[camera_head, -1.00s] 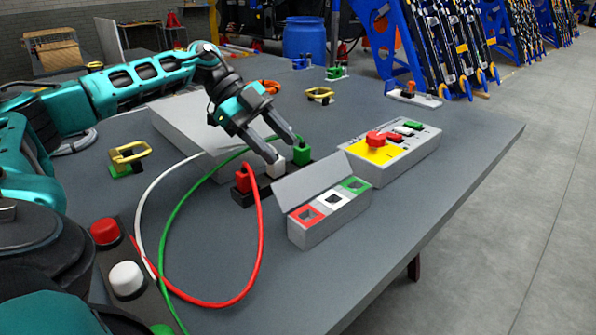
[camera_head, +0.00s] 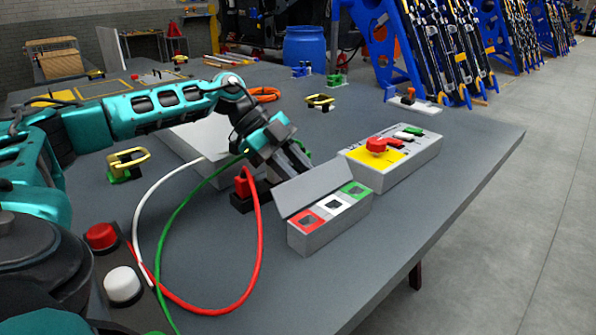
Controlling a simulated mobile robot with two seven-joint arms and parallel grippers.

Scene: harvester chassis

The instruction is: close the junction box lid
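The junction box (camera_head: 338,227) is a small light-grey box on the table with red, white and green framed sockets on top. Its grey lid (camera_head: 314,190) is open, tilted up along the far-left edge. My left gripper (camera_head: 296,170) points down just behind the lid. The lid's edge hides or nearly hides its fingertips, so I cannot tell whether they touch the lid or how far apart they are. No object shows between the fingers. My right gripper is not in view.
A dark holder (camera_head: 241,204) with a red plug stands left of the box; the gripper covers its other plugs. Red, green and white cables loop left. A control panel (camera_head: 413,160) with a red knob stands behind right. The table right of the box is clear.

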